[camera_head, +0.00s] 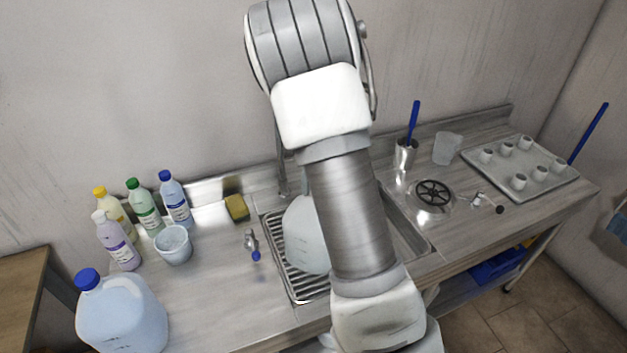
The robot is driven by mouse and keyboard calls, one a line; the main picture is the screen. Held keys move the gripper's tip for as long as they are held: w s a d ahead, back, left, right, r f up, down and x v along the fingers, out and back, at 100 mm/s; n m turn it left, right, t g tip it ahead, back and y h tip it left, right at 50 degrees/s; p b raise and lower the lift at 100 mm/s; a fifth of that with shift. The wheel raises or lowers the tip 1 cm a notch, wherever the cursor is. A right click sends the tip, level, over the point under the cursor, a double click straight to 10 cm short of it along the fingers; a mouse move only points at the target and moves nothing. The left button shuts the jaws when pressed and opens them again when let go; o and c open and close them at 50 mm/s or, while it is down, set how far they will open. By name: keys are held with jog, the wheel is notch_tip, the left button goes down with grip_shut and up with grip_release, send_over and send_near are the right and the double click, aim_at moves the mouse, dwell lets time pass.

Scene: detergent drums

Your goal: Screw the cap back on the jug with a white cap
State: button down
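A pale, translucent jug (303,238) stands on the ribbed drainer grate (303,290) in the middle of the counter. My arm passes in front of it and hides its right side and top, so I cannot see its mouth or a white cap. A similar jug (125,318) with a blue cap (88,279) stands at the front left. My gripper is not visible; only my arm shows, running from top centre to bottom centre.
Several small bottles (147,208) and a cup (173,245) stand at the left, near a yellow sponge (237,207).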

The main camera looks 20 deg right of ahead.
jog(key=m, duration=0.4)
jog(key=shift+s+f+h, duration=0.1)
jog(key=shift+h, duration=0.2)
jog(key=shift+c, duration=2.3)
grip_release()
jog(key=n+b, duration=0.1)
jog(key=n, duration=0.1)
jog(key=shift+n, duration=0.3)
jog(key=shift+r+n+y, duration=0.2)
jog(key=shift+n+y, duration=0.2)
jog(key=shift+n, duration=1)
